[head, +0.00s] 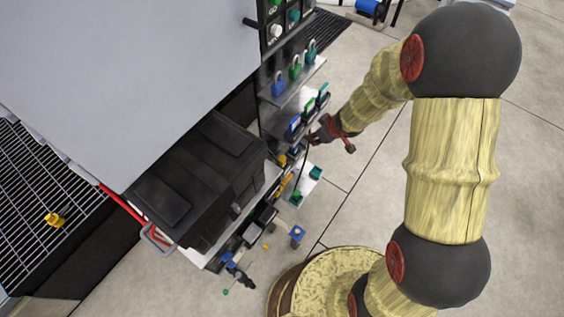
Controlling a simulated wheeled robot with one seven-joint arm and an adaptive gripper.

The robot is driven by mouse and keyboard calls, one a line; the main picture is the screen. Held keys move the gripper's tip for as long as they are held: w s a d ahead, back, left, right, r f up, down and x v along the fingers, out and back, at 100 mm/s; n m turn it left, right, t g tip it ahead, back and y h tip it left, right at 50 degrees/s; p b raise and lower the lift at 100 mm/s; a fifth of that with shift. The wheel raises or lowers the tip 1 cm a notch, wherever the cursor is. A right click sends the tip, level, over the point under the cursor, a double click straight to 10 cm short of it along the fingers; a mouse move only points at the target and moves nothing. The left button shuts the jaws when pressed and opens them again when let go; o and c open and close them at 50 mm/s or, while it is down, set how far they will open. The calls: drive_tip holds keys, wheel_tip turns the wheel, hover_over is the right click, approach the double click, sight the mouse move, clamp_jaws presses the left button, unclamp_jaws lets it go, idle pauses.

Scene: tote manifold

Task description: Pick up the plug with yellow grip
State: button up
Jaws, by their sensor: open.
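Several small things with yellow parts show in the head view, and they are too small to tell for sure which is the plug with yellow grip. One yellow piece (282,160) is at the cabinet's side, just left of and below my gripper. Another long yellow piece (286,184) lies a little lower on the narrow shelf. A separate yellow object (55,220) rests on the metal grating at far left. My gripper (331,145) is open, its dark red fingers spread, beside the shelves and apart from the yellow pieces as far as I can see.
A black case (195,185) sits on a white surface left of the shelves. Blue and green padlocks (295,72) stand on an upper shelf. A blue-topped item (297,232) and a green one (316,172) are lower. Open floor (375,190) lies right of the shelves.

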sight(283, 159)
drive_tip(key=a+f+y, duration=0.1)
drive_tip(key=a+f, duration=0.2)
drive_tip(key=f, duration=0.1)
drive_tip(key=s+a+f+n+g+y+b, duration=0.1)
drive_tip(key=a+f, duration=0.2)
drive_tip(key=f, duration=0.2)
drive_tip(key=s+a+f+n+y, duration=0.1)
drive_tip(key=a+f, duration=0.2)
drive_tip(key=f, duration=0.1)
drive_tip(key=shift+a+f+g, duration=0.25)
drive_tip(key=shift+a+g, duration=0.15)
drive_tip(key=shift+a+b+x, duration=0.2)
drive_tip(key=shift+b+x, duration=1.45)
drive_tip(key=shift+x, duration=1.6)
drive_tip(key=shift+w+r, duration=0.1)
drive_tip(key=shift+r, duration=0.1)
clamp_jaws()
